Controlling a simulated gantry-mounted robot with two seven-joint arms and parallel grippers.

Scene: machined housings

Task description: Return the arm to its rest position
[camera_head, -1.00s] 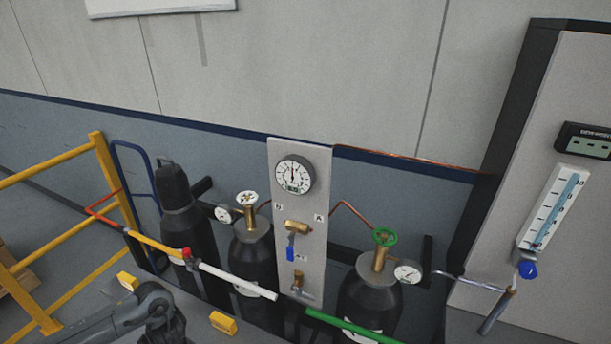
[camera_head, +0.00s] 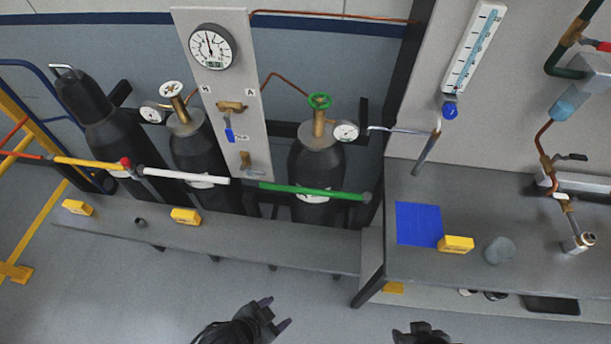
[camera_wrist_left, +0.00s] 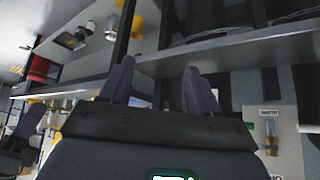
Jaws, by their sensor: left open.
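My left gripper (camera_head: 277,312) is at the bottom middle of the head view, in front of the low grey bench. Its jaws are open, with nothing between them. In the left wrist view its two dark purple fingers (camera_wrist_left: 158,65) stand apart, and shelf edges and equipment show behind them. My right gripper (camera_head: 422,333) shows only partly at the bottom edge of the head view, right of the left one. Its fingers are too cut off to tell their state.
A low bench (camera_head: 310,250) runs before several black gas cylinders (camera_head: 318,165). A gauge panel (camera_head: 215,85) stands behind. The right worktable (camera_head: 475,200) holds a blue square (camera_head: 418,224), a yellow block (camera_head: 456,244) and a grey lump (camera_head: 499,250). Open floor (camera_head: 150,295) lies at left.

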